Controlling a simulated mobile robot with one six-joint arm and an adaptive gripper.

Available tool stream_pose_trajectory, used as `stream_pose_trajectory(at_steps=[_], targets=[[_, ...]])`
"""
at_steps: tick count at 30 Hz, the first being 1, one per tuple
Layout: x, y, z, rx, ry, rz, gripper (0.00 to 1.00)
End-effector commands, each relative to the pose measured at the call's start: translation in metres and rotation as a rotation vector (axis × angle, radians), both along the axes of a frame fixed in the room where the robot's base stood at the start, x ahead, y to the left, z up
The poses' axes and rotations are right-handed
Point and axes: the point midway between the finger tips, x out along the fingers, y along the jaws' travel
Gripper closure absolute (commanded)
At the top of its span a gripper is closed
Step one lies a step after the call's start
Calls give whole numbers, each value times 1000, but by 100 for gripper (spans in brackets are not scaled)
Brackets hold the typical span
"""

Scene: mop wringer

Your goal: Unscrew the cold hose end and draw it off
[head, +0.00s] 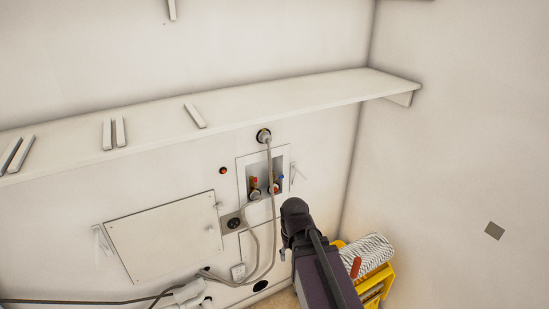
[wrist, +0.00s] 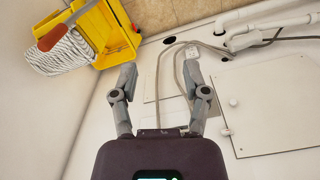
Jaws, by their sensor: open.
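The recessed valve box (head: 241,178) is set in the back wall in the head view. It holds a red-handled valve (head: 254,181) on the left and a blue-handled cold valve (head: 281,178) on the right. The cold hose end (head: 274,189) sits below the blue handle, partly covered by a grey hose running down in front. My gripper (wrist: 160,75) is open in the wrist view, with nothing between its fingers. It points at the wall, and the valve box is not in the wrist view. My arm's dark end stands below and right of the box in the head view.
A grey hose (head: 270,215) hangs from the upper wall outlet (head: 264,136). A long shelf (head: 240,103) runs above the box. A yellow mop wringer (head: 373,287) with a white mop head (head: 365,254) stands right of my arm. A wall panel (head: 165,236) is at left.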

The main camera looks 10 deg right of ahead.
Motion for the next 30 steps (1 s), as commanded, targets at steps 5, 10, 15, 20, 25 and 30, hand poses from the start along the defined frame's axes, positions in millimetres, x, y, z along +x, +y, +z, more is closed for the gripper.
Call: stream_pose_trajectory(at_steps=[5,10,15,20,25,30], targets=[[51,-4,29,2,-52,11,40],[116,-5,63,3,-128,35,40],[186,-6,99,1,-214,63,40],[245,-8,129,-3,-287,86,40],[286,-9,150,-7,-343,103,40],[303,-9,158,-10,-369,112,40]])
